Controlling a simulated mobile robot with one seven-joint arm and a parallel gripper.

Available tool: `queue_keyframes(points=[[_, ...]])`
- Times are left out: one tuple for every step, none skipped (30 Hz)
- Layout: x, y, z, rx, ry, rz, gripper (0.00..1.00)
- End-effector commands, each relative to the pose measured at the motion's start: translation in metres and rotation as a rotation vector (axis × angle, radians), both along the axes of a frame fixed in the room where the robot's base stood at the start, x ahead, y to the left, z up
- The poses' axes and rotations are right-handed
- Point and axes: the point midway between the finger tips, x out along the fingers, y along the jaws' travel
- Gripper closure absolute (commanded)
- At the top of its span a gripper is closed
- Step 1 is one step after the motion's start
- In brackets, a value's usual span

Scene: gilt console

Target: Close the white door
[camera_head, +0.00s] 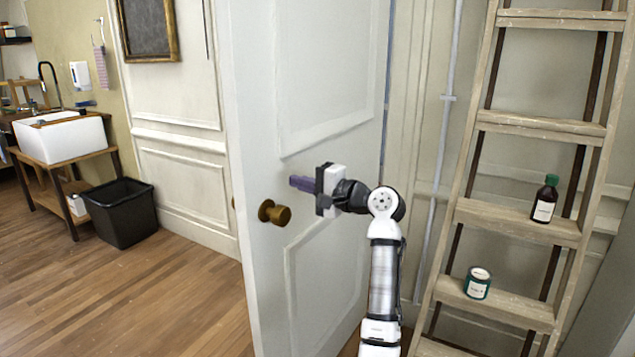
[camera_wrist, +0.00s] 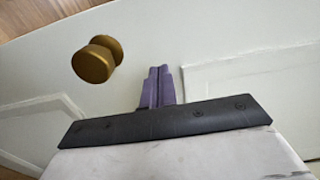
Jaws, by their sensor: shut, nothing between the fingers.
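The white door (camera_head: 318,200) stands open in the middle of the head view, with its free edge toward the left and its panelled face toward my arm. A round brass knob (camera_head: 274,212) sticks out near that free edge. My gripper (camera_head: 298,183) is shut and empty, its purple fingers pointing at the door face just right of and a little above the knob. In the wrist view the shut fingers (camera_wrist: 159,82) are close to the door face (camera_wrist: 200,40), with the knob (camera_wrist: 97,59) to their left. I cannot tell whether the fingertips touch the door.
A wooden ladder shelf (camera_head: 520,213) stands on the right, holding a brown bottle (camera_head: 544,200) and a small tin (camera_head: 477,283). Left of the door are a black bin (camera_head: 121,213) and a white sink (camera_head: 62,137) on a wooden stand. The wooden floor (camera_head: 160,300) left of the door is clear.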

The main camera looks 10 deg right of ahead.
Motion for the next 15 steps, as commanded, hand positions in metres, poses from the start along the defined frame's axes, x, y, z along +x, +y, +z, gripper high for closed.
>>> queue_keyframes(points=[[0.007,0.008,0.003,0.001,0.001,0.001,1.00],[0.011,0.013,0.003,0.001,0.002,0.002,1.00],[0.015,0.019,0.003,0.001,0.002,0.002,1.00],[0.019,0.023,0.003,0.000,0.001,0.001,1.00],[0.021,0.026,0.003,0.000,0.001,0.001,1.00],[0.025,0.030,0.002,0.001,0.001,0.000,1.00],[0.028,0.033,0.002,0.000,0.001,0.000,1.00],[0.030,0.036,0.002,-0.001,0.001,0.000,1.00],[0.032,0.038,0.002,0.000,0.000,0.000,1.00],[0.034,0.040,0.002,0.001,0.001,0.000,1.00],[0.035,0.042,0.001,0.001,0.000,-0.001,1.00],[0.036,0.043,0.001,0.001,0.001,-0.001,1.00],[0.037,0.044,0.001,0.000,0.000,-0.001,1.00],[0.037,0.044,0.000,0.000,0.000,-0.001,1.00],[0.038,0.045,0.000,0.000,0.000,-0.001,1.00]])
